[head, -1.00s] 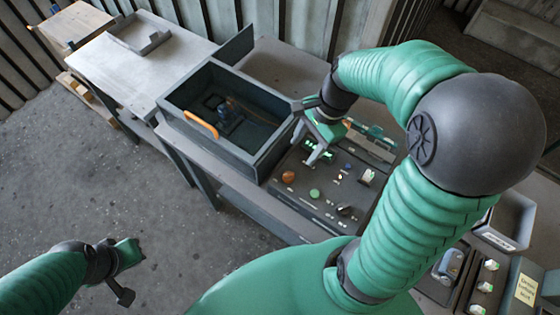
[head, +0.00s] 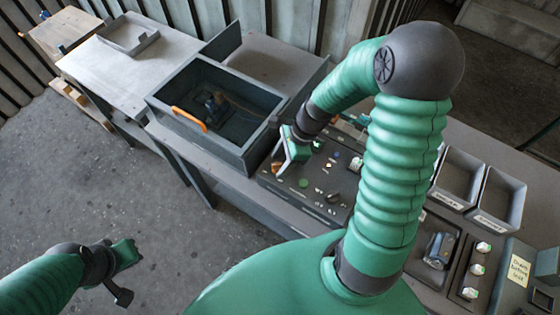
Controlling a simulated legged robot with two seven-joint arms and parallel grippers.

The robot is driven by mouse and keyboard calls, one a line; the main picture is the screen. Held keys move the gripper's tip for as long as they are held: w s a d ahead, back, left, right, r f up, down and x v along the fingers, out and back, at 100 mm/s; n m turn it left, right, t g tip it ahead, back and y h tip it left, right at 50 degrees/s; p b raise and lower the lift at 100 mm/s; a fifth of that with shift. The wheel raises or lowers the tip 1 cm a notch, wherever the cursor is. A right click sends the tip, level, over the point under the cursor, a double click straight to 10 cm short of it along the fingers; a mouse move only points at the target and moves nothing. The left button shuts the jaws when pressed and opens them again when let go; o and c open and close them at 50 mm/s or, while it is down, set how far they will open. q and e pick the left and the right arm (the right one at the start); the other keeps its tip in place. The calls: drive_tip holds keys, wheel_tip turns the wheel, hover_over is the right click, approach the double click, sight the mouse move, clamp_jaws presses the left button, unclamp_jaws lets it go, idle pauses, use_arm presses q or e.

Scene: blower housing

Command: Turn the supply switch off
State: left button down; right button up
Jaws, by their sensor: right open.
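The dark control panel (head: 318,205) lies on the bench right of the open housing box. It carries a green button (head: 303,183), a dark knob (head: 333,197), a white block-shaped control (head: 356,164) and several small parts. I cannot tell which one is the supply switch. My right gripper (head: 282,166) is open and empty, pointing down over the panel's left side, close to the box. It partly hides an orange button (head: 276,166). Whether it touches the panel is unclear. My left gripper (head: 127,254) is over the floor at lower left, far from the panel; its jaws are unclear.
The open grey box (head: 245,161) with an orange handle (head: 190,118) stands directly left of the panel, its walls close to my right gripper. Grey bins (head: 500,203) and a device in a tray (head: 437,250) are at right. The floor at left is clear.

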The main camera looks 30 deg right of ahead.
drive_tip(key=shift+w+f, duration=0.2)
drive_tip(key=shift+s+a+r, duration=0.15)
drive_tip(key=shift+s+a, duration=0.05)
drive_tip(key=shift+a, duration=0.1)
drive_tip(key=c, duration=0.5)
clamp_jaws()
